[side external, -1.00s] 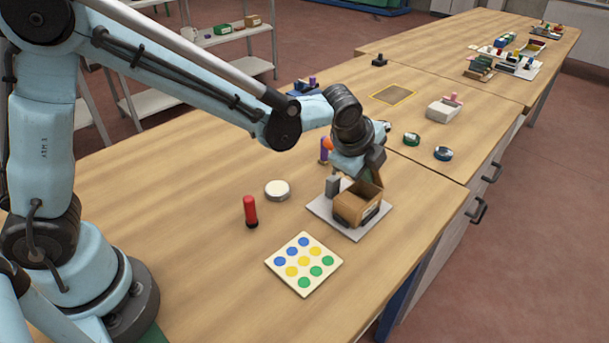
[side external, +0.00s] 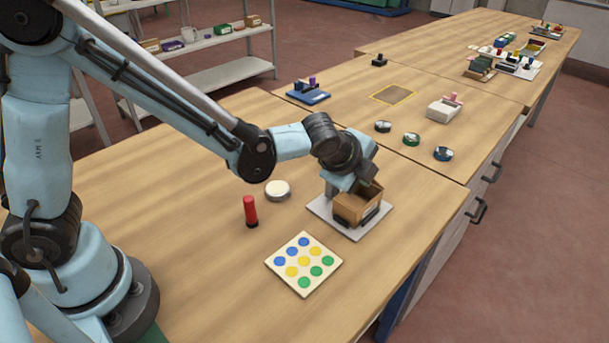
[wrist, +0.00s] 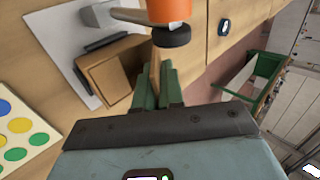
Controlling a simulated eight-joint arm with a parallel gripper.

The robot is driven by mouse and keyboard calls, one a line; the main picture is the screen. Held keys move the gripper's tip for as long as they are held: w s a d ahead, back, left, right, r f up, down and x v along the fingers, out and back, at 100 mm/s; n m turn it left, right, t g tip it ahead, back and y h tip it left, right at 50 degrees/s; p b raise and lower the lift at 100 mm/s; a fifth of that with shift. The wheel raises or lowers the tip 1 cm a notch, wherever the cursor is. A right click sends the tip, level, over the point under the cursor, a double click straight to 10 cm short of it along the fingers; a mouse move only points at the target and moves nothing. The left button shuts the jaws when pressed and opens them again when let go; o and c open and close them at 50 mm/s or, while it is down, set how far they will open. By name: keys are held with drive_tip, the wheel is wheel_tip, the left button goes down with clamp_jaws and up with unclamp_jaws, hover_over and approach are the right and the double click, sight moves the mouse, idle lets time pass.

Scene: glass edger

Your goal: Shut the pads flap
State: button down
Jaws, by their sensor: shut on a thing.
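The pads box (side external: 355,208) is an open-topped brown box on a light grey plate (side external: 318,208). Its flap (side external: 372,190) shows as a darker panel at the back right, raised and partly hidden by my gripper. My gripper (side external: 350,184) is low over the back of the box, pointing down. In the wrist view the box (wrist: 108,78) lies left of my gripper's green fingers (wrist: 155,84). They are shut on a thin light-brown piece (wrist: 154,70); I cannot tell whether it is the flap's edge.
An orange cylinder with a black end (wrist: 168,10) is close beyond my fingertips. The table's front edge is to the right.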

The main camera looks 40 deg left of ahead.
drive_tip(key=shift+s+f+t, duration=0.35)
drive_tip(key=shift+f+t, duration=0.05)
drive_tip(key=shift+t, duration=0.55)
drive_tip(key=shift+s+f+t, duration=0.3)
drive_tip(key=shift+f+t, duration=0.05)
drive_tip(key=shift+t, duration=0.6)
drive_tip(key=c, duration=1.3)
unclamp_jaws()
drive_tip(key=shift+v, duration=6.05)
